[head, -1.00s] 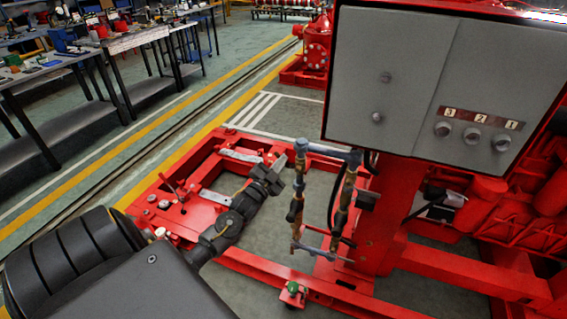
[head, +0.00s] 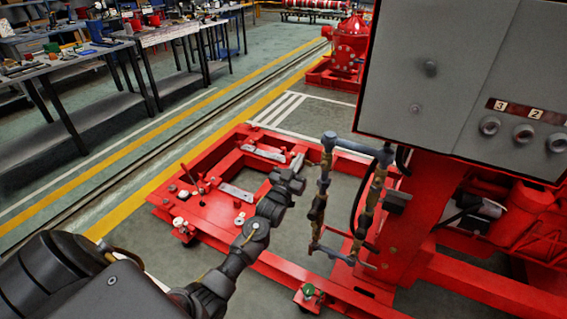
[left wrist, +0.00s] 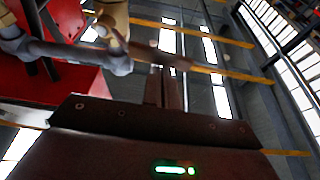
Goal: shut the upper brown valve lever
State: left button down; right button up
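The pipe assembly stands left of the grey control box, with two upright pipes joined by a blue-grey top pipe (head: 352,149). Brass-brown valve parts sit on the left upright pipe (head: 322,185). In the left wrist view a brown lever (left wrist: 158,56) reaches right from beside the tan and grey pipe fitting (left wrist: 115,58). My left gripper (head: 298,160) is just left of the upper left pipe. In the left wrist view its fingers (left wrist: 166,74) are together, with their tips close to the lever; I cannot tell whether they touch it. My right gripper is out of view.
The grey control box (head: 455,80) with numbered knobs overhangs at the right. The red base frame (head: 215,200) lies below my left arm. Workbenches (head: 90,65) stand far left, with open floor between.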

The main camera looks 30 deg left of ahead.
pick_arm(q)
jog(key=shift+f, duration=0.15)
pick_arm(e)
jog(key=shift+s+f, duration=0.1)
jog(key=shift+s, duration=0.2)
